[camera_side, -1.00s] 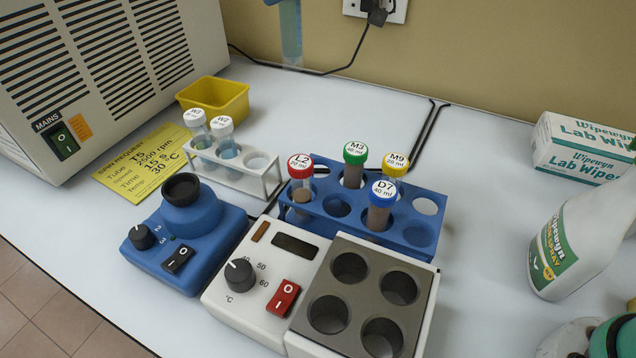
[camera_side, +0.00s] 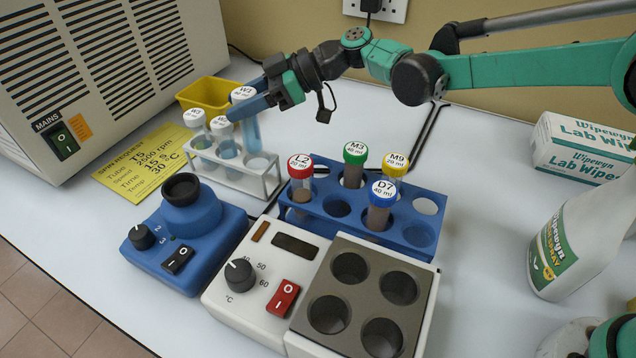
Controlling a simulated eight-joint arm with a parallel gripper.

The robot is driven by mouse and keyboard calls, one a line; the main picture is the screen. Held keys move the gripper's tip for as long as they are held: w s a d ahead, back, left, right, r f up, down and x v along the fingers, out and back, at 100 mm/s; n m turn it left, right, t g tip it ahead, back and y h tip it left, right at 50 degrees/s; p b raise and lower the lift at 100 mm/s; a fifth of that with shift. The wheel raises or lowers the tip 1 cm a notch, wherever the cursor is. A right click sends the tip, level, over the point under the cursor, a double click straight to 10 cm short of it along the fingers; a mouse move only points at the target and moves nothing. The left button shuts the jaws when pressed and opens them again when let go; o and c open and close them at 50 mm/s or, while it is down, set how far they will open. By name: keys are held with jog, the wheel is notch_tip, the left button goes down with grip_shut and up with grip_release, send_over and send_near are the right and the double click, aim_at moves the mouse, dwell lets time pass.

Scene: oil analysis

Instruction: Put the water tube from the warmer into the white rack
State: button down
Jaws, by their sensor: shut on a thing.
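The water tube (camera_side: 251,132), with a white cap that seems to read W1 and pale blue liquid, is held upright by my gripper (camera_side: 243,102). Its blue fingers are shut on the tube just below the cap. The tube's lower end is over the right end of the white rack (camera_side: 272,186), close to the right-hand hole; I cannot tell whether it has entered. Two other white-capped tubes, W3 (camera_side: 196,137) and W2 (camera_side: 226,143), stand in the rack's other holes. The warmer (camera_side: 320,262) has its wells empty.
A blue rack (camera_side: 400,235) with several brown-filled tubes stands right of the white rack. A yellow tub (camera_side: 222,99) is behind it, and a blue mixer (camera_side: 190,225) is in front. A spray bottle (camera_side: 580,235) and wipes box (camera_side: 575,150) stand at the right.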

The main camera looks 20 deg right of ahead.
aim_at(251, 136)
jog(key=shift+f, duration=3)
jog(key=shift+f, duration=0.15)
jog(key=shift+c, duration=2)
grip_release()
jog(key=shift+r, duration=0.2)
jog(key=s+d+r+m+t+h, duration=0.1)
jog(key=s+d+r+m+h, duration=0.15)
jog(key=d, duration=0.35)
jog(key=s+d+r+m+t+h, duration=0.1)
jog(key=s+d+r+m+h, duration=0.2)
jog(key=d, duration=0.4)
jog(key=s+d+r+m+h, duration=0.1)
jog(key=s+d+r+m, duration=0.1)
jog(key=s+d+m, duration=0.3)
jog(key=s+d+f+m+t+h, duration=0.2)
jog(key=s+d+m+h, duration=0.3)
jog(key=d, duration=0.5)
jog(key=s+h, duration=0.2)
jog(key=s, duration=0.1)
jog(key=shift+s+d+f+t, duration=0.2)
jog(key=shift+d+t, duration=0.1)
